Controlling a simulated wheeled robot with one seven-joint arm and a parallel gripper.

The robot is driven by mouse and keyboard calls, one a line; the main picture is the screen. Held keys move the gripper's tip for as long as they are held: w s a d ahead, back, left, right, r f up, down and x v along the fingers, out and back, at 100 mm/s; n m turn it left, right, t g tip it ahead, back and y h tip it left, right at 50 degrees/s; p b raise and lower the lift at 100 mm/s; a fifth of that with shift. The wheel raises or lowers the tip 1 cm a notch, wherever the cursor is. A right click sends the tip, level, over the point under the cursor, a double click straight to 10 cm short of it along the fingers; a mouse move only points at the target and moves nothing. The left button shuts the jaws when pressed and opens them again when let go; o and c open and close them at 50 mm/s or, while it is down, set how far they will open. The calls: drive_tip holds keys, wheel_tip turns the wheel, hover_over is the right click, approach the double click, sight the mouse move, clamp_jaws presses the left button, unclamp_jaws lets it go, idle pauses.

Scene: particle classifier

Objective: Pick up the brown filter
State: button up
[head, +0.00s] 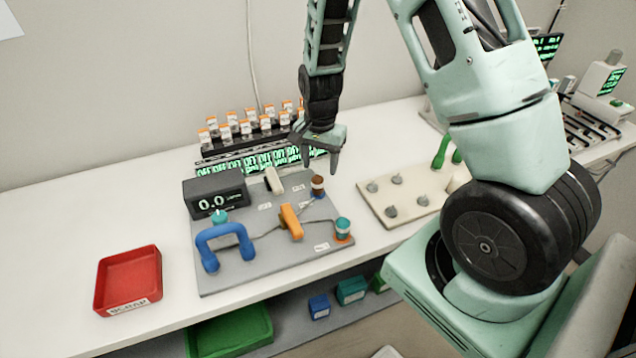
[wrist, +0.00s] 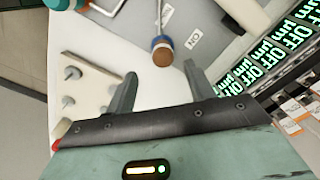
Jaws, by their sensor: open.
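The brown filter (head: 318,181) is a small upright cylinder with a brown top, standing at the right back of the grey board (head: 215,278). In the wrist view the brown filter (wrist: 162,54) shows a round brown top over a blue and white lower part. My gripper (head: 322,168) is above the board and close to the filter, pointing down. In the wrist view my gripper (wrist: 160,75) is open, with the filter lying between and beyond its fingertips in the picture. Nothing is between the fingers. I cannot tell the exact height gap.
The board also bears a blue handle (head: 224,242), an orange handle (head: 291,222), a teal-topped cylinder (head: 342,227) and a black display box (head: 215,195). A beige plate with pegs (head: 398,212) lies right. A red tray (head: 128,280) is left. Vials (head: 245,127) stand behind.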

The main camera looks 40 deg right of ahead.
sight(317, 177)
drive_tip(key=shift+w+a+f+p, duration=0.1)
drive_tip(key=shift+f+p, duration=0.3)
drive_tip(key=shift+f, duration=1.05)
drive_tip(key=shift+w+a+f+p, duration=0.1)
drive_tip(key=shift+f+p, duration=0.25)
drive_tip(key=shift+f, duration=1.1)
drive_tip(key=c, duration=0.9)
